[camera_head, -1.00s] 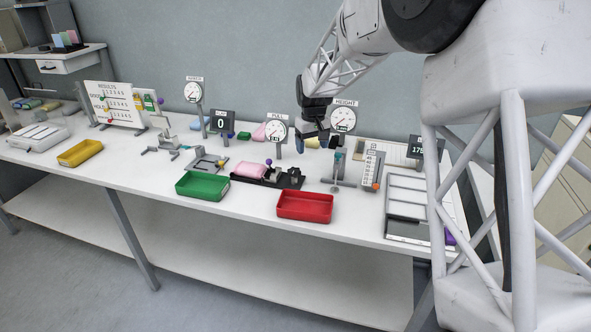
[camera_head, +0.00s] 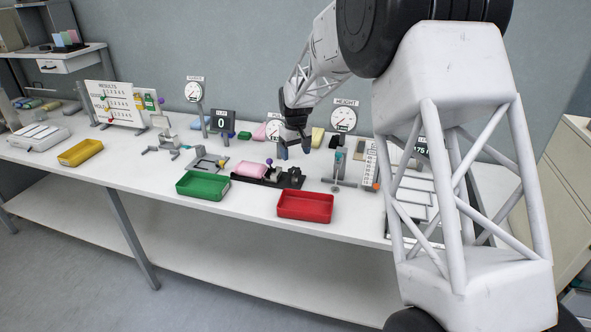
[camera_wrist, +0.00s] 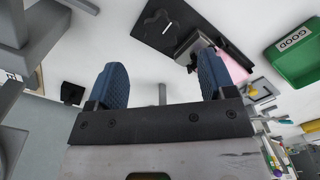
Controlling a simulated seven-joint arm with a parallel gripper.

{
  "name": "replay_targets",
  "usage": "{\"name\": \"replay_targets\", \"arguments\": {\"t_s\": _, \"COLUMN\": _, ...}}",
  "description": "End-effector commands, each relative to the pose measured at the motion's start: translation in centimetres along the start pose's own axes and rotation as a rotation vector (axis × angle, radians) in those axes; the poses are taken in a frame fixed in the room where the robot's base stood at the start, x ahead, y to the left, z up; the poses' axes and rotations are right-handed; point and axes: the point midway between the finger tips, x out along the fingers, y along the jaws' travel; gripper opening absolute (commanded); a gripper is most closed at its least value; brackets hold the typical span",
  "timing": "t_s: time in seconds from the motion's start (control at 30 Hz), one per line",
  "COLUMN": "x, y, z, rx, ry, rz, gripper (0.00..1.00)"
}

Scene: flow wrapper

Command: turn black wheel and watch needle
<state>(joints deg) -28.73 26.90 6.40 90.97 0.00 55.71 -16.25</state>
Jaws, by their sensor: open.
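The black wheel (camera_wrist: 156,28), a lobed knob, sits on the black plate of the test fixture (camera_wrist: 185,18) in the wrist view. In the head view the fixture (camera_head: 268,180) stands behind the green and red trays, with a pink block (camera_head: 252,169) on it. My gripper (camera_head: 295,150) is open and empty, above and behind the fixture's right end. In the wrist view its two blue fingers (camera_wrist: 162,78) are apart, and the wheel lies beyond them, untouched. The pull gauge (camera_head: 273,127) is mostly hidden behind my gripper, so its needle cannot be read.
A green tray (camera_head: 203,196) and a red tray (camera_head: 305,219) stand at the table's front. The height gauge (camera_head: 343,116) and a post stand (camera_head: 339,184) are right of my gripper. A display (camera_head: 221,121) reads 0. A yellow tray (camera_head: 80,162) is further left.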

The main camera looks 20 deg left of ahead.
Motion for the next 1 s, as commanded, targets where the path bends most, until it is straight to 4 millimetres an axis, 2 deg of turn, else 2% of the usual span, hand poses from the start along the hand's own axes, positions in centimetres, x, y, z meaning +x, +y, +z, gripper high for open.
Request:
{"name": "replay_targets", "arguments": {"t_s": 0.6, "x": 6.3, "y": 0.0, "z": 0.1, "rx": 0.0, "ry": -0.002, "rz": 0.0, "gripper": 0.76}}
{"name": "replay_targets", "arguments": {"t_s": 0.8, "x": 7.3, "y": 0.0, "z": 0.0, "rx": 0.0, "ry": 0.0, "rz": 0.0, "gripper": 0.76}}
{"name": "replay_targets", "arguments": {"t_s": 1.0, "x": 7.3, "y": 0.0, "z": 0.0, "rx": 0.0, "ry": 0.0, "rz": 0.0, "gripper": 0.76}}
